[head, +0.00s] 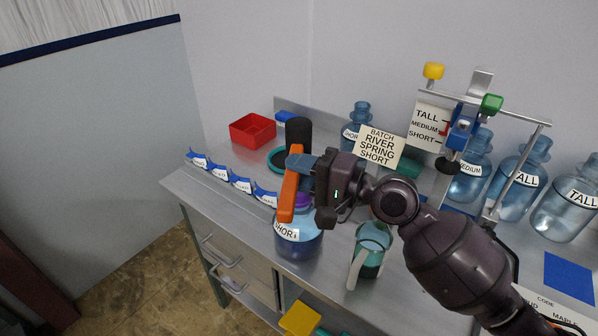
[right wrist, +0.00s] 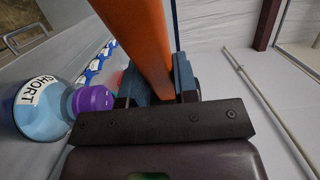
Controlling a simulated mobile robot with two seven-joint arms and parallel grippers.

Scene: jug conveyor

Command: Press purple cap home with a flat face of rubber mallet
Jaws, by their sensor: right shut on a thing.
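The SHORT jug (head: 300,246) stands on the front of the metal bench, with the purple cap (head: 303,199) on its neck, partly behind the mallet handle in the head view. In the right wrist view, the purple cap (right wrist: 93,99) sits on the jug (right wrist: 42,105) at left; how far down it is cannot be told. My right gripper (head: 300,178) is shut on the orange handle (head: 287,198) of the rubber mallet, beside and above the cap. A black cylinder (head: 298,132) at the handle's far end looks like the mallet head. My left gripper is out of view.
A teal-lidded pitcher (head: 371,245) stands right of the jug. Several blue labelled holders (head: 239,182) line the left edge. A red bin (head: 252,130) is behind. A gauge stand (head: 463,125) and several larger jugs (head: 520,190) stand at right.

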